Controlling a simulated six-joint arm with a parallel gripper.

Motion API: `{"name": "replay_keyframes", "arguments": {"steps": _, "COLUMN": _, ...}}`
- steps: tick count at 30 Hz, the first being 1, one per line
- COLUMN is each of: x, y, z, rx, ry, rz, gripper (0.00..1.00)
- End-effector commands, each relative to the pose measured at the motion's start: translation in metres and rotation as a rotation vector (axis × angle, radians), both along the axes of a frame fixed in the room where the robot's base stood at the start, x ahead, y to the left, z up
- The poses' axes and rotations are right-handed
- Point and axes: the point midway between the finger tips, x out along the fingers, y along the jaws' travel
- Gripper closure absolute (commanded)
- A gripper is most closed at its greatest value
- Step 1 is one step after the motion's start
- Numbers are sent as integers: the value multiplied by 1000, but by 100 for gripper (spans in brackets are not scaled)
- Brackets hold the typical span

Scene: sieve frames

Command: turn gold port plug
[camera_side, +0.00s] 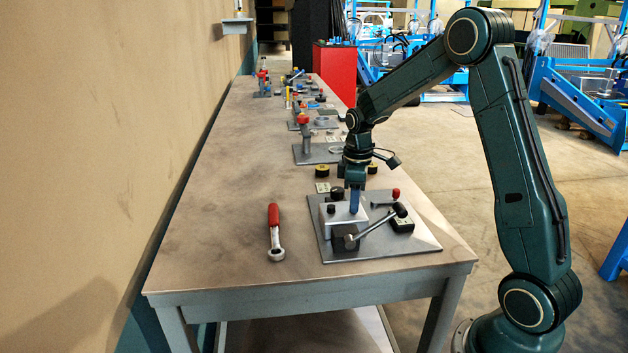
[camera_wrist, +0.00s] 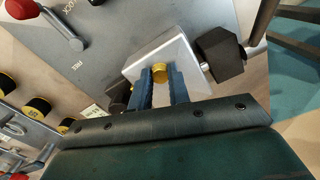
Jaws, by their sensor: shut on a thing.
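The gold port plug (camera_wrist: 160,72) shows in the wrist view as a small round gold piece between my blue fingers, at the silver metal block (camera_wrist: 187,52). My gripper (camera_wrist: 161,88) is shut on the plug, one finger on each side. In the side view my gripper (camera_side: 354,203) points straight down at the top of the block (camera_side: 333,222) on the nearest grey plate (camera_side: 400,246). There the plug itself is hidden by the fingers. How far the plug is turned cannot be told.
A lever with a black knob (camera_side: 401,210) stands at the block's right. A red-handled wrench (camera_side: 273,225) lies left of the plate. Black-and-yellow round pieces (camera_side: 322,171) sit behind. More plates with fixtures (camera_side: 305,132) stand farther back. The table's left front is clear.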

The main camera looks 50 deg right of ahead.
Motion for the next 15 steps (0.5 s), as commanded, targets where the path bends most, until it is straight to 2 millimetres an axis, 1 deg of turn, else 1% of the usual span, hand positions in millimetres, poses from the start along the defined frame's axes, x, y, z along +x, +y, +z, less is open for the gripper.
{"name": "replay_keyframes", "arguments": {"steps": 1, "x": 1, "y": 0, "z": 0, "rx": -1, "ry": -4, "rz": 2, "gripper": 76}}
{"name": "replay_keyframes", "arguments": {"steps": 2, "x": 1, "y": 0, "z": 0, "rx": -1, "ry": -4, "rz": 2, "gripper": 70}}
{"name": "replay_keyframes", "arguments": {"steps": 3, "x": 1, "y": 0, "z": 0, "rx": -1, "ry": -4, "rz": 1, "gripper": 62}}
{"name": "replay_keyframes", "arguments": {"steps": 4, "x": 1, "y": 0, "z": 0, "rx": 0, "ry": -2, "rz": 1, "gripper": 60}}
{"name": "replay_keyframes", "arguments": {"steps": 15, "x": 0, "y": 0, "z": 2, "rx": 0, "ry": -1, "rz": 0, "gripper": 60}}
